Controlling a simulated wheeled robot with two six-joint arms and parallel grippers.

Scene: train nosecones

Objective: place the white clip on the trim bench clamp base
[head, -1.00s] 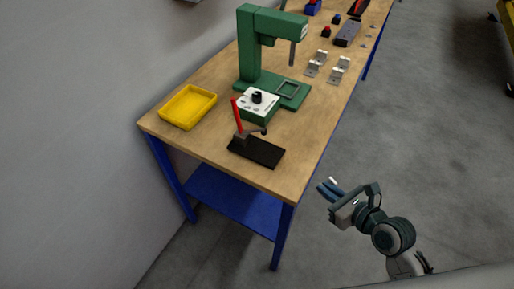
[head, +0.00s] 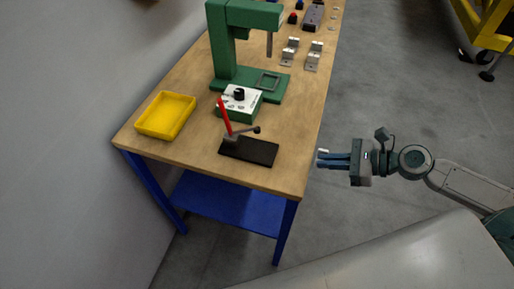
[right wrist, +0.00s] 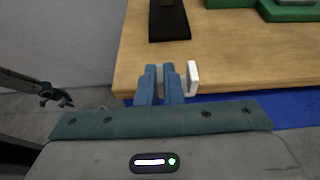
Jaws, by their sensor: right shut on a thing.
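My right gripper (head: 322,158) is off the right edge of the bench in the head view, its fingers pointing left towards the bench. It is shut on the white clip (head: 323,152), a small white piece at the fingertips. In the right wrist view the white clip (right wrist: 193,77) stands out to the right of the blue fingers (right wrist: 168,82). The trim bench clamp base (head: 249,151) is a black plate with a red-handled clamp (head: 224,116) near the bench's front edge. The black plate also shows at the top of the right wrist view (right wrist: 168,20).
A yellow tray (head: 166,114) is at the bench's left front. Metal brackets (head: 314,56) lie farther back. The wooden bench top (head: 190,150) is bare around the clamp.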

